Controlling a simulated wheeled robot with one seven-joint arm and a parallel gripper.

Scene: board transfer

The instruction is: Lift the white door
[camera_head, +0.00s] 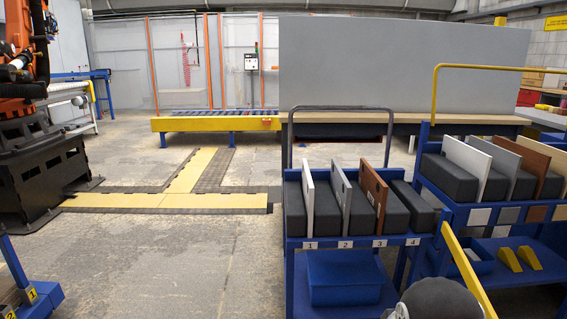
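A white board (308,202) stands upright in slot 1 of a blue cart (296,258), at the left end of its row. A second white board (467,166) leans in the blue cart on the right. I cannot tell from the picture which of the two is the white door. A grey board (341,186) stands in slot 2 and a brown board (374,190) in slot 3, between dark padded blocks. A dark rounded part, seemingly of my arm, shows at the bottom right. My gripper's fingers are not in view.
A large grey panel (400,68) stands behind a long wooden bench (420,117). A dark hoop handle (290,130) rises behind the first cart. The right cart has a yellow handle (434,90). A roller conveyor (215,122) stands behind. Open floor (180,265) lies left of the carts.

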